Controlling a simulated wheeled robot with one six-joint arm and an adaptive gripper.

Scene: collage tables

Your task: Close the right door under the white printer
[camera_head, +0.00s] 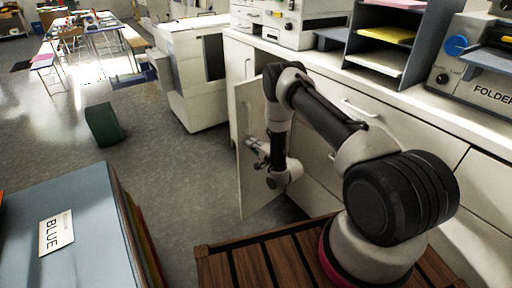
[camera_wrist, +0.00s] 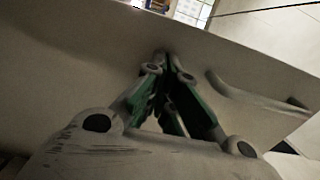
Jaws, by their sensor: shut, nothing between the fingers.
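The white printer (camera_head: 292,22) stands on the counter at the top of the head view. Below it, a pale cabinet door (camera_head: 246,105) stands open, sticking out from the cabinet front over the floor. My arm hangs down in front of it and hides part of it. My gripper (camera_head: 256,152) is shut and empty, close to the door's right-hand face. In the wrist view, my gripper (camera_wrist: 168,68) points at the door panel (camera_wrist: 85,62), with its handle (camera_wrist: 250,98) to the right of the fingers. I cannot tell whether the fingertips touch the panel.
A white copier (camera_head: 195,75) stands on the floor left of the cabinet. A green box (camera_head: 103,124) lies on the open grey floor. A blue-grey box marked BLUE (camera_head: 85,205) is at the lower left. A paper sorter (camera_head: 385,58) and a folder machine (camera_head: 478,75) stand on the counter.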

